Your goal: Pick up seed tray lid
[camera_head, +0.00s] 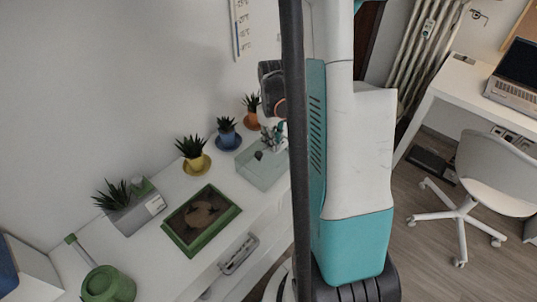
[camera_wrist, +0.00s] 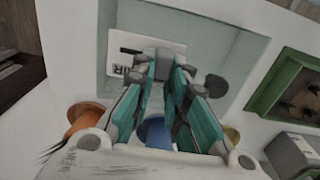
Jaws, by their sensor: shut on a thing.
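The seed tray lid (camera_head: 262,168) is a clear, pale green box-like cover with a dark round knob, at the far end of the white desk. In the wrist view the lid (camera_wrist: 205,42) fills the upper middle, with its knob right of my fingers. My gripper (camera_head: 272,138) is at the lid's far side, partly hidden by my arm. In the wrist view my gripper (camera_wrist: 165,75) has its teal fingers over the lid and is shut on it; the exact contact point is unclear. The green-framed seed tray (camera_head: 182,236) stands apart, nearer on the desk.
Potted plants in yellow (camera_head: 196,165), blue (camera_head: 229,139) and orange (camera_head: 253,121) pots line the wall behind the lid. A grey planter (camera_head: 137,215) and a green watering can (camera_head: 108,286) stand nearer. A white card (camera_wrist: 128,48) shows beyond my fingers.

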